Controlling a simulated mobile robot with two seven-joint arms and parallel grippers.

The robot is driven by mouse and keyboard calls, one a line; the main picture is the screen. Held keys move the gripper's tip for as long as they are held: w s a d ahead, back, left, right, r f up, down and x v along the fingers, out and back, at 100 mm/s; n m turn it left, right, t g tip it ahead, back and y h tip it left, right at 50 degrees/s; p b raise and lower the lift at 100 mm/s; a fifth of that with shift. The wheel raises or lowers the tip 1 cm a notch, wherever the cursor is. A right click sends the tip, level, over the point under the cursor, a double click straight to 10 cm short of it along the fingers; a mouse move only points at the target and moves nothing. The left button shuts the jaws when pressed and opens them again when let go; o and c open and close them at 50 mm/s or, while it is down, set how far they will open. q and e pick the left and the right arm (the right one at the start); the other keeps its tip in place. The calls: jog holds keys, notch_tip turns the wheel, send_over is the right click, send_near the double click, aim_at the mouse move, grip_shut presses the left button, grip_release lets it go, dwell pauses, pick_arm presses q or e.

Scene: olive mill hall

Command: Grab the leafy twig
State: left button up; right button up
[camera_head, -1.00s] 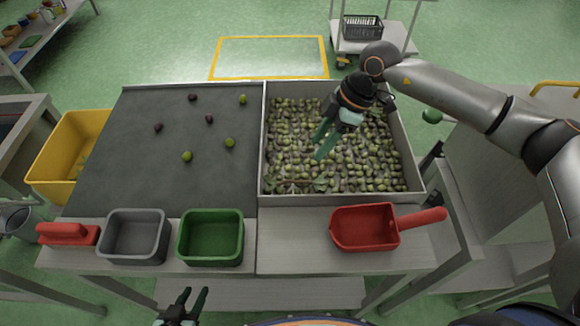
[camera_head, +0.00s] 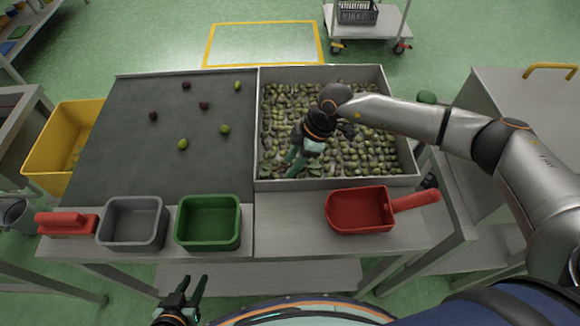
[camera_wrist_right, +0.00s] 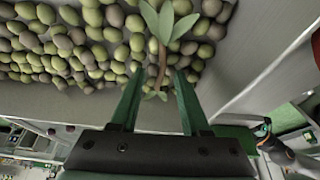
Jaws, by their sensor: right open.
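The leafy twig (camera_wrist_right: 163,28) lies on the olives in the right wrist view, with green leaves at the top and a brown stem running down between my fingers. In the head view it is hard to make out behind my right gripper. My right gripper (camera_wrist_right: 156,82) is open, its two green fingers on either side of the stem's lower end, not closed on it. In the head view the right gripper (camera_head: 294,163) points down at the near left part of the olive tray (camera_head: 398,180). My left gripper (camera_head: 189,286) is open and empty at the front, below the table edge.
A grey tub (camera_head: 132,240), a green tub (camera_head: 208,240) and a red scoop (camera_head: 358,212) stand along the front ledge. A red-handled tool (camera_head: 66,223) lies at left. Several loose olives sit on the dark sorting surface (camera_head: 130,190). A yellow crate (camera_head: 45,150) stands further left.

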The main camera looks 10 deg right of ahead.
grip_shut()
dwell(0.3)
dwell(0.3)
